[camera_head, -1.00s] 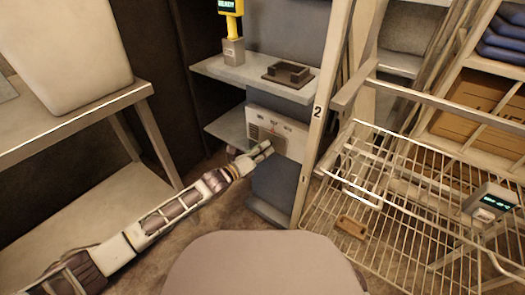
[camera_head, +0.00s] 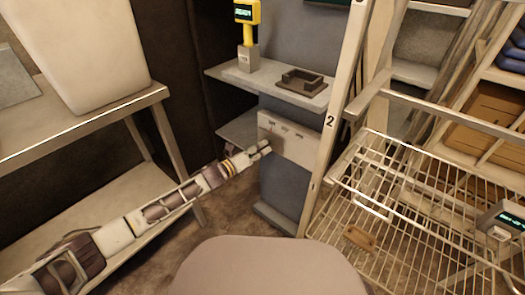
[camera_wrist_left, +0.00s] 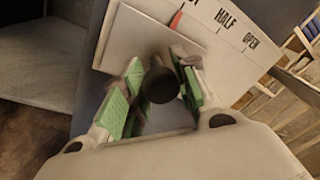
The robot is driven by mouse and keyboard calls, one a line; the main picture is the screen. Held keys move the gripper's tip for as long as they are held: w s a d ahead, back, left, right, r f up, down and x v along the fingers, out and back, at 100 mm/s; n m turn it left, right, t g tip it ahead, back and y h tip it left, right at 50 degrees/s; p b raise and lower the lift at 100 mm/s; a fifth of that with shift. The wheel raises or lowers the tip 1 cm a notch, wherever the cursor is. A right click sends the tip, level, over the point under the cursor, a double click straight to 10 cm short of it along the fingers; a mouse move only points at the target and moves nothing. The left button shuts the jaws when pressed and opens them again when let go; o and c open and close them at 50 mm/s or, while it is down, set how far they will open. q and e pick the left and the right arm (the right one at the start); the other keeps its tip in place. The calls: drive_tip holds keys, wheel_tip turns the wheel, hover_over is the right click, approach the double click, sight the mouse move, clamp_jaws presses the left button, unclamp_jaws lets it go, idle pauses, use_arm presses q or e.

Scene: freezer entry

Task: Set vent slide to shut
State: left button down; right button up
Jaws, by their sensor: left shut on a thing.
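In the left wrist view the panel (camera_wrist_left: 232,58) shows HALF and OPEN; the leftmost label is cut off. A plain slide plate (camera_wrist_left: 135,35) covers the panel's left part, and its red pointer (camera_wrist_left: 176,20) is by that leftmost label. My left gripper (camera_head: 263,148) is at the panel's lower left. In the wrist view its green-padded fingers are shut on the dark round knob (camera_wrist_left: 158,84). My right gripper is not in view.
A shelf (camera_head: 235,75) above the panel holds a yellow device (camera_head: 246,14) and a dark tray (camera_head: 301,81). A table with a white bin (camera_head: 85,50) is at left.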

use_arm(q)
drive_tip(key=shift+w+a, duration=0.15)
drive_tip(key=shift+a, duration=0.05)
drive_tip(key=c, duration=1.3)
unclamp_jaws()
drive_tip(key=shift+o, duration=1.2)
drive_tip(key=shift+a, duration=0.1)
drive_tip(key=shift+s+a, duration=0.2)
drive_tip(key=shift+s, duration=0.15)
drive_tip(key=v, duration=1.1)
